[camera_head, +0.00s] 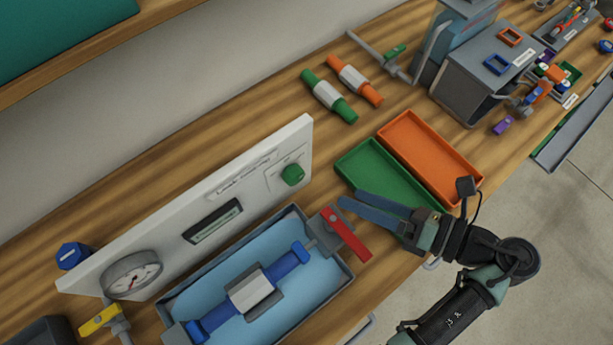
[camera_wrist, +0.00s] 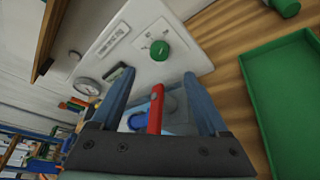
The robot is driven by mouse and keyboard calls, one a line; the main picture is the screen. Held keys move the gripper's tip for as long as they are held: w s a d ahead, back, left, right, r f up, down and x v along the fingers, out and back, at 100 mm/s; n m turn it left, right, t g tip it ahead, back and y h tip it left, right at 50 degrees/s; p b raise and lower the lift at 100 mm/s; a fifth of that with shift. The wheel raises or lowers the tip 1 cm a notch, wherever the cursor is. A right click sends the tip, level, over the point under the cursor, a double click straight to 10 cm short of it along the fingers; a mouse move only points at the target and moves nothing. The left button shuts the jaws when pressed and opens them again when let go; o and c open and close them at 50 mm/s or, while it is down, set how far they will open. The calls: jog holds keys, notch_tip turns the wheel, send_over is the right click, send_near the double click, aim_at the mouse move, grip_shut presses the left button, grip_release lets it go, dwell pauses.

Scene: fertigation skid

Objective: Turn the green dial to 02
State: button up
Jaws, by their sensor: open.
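The green dial (camera_head: 292,174) is a round knob on the upper right of a white upright panel (camera_head: 240,180). In the wrist view the green dial (camera_wrist: 160,50) sits beyond my fingertips, with small markings around it too small to read. My gripper (camera_head: 350,198) is in front of the panel, right of the dial and apart from it. In the wrist view my gripper (camera_wrist: 158,82) has its two blue fingers spread with nothing held. A red lever handle (camera_wrist: 156,108) shows between the fingers, farther off.
The red handle (camera_head: 346,233) belongs to a valve by a blue-lined tray (camera_head: 335,283) below the panel. A green tray (camera_head: 350,165) and an orange tray (camera_head: 470,180) lie right of the dial. A gauge (camera_head: 131,274) and a display (camera_head: 213,222) are on the panel.

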aim_at(301, 176)
jog(key=p+x, duration=0.2)
jog(key=x, duration=0.7)
jog(key=shift+w+a, duration=0.15)
jog(key=shift+a, duration=0.15)
jog(key=shift+x, duration=0.8)
jog(key=shift+f, duration=0.1)
jog(key=shift+d, duration=0.1)
grip_shut()
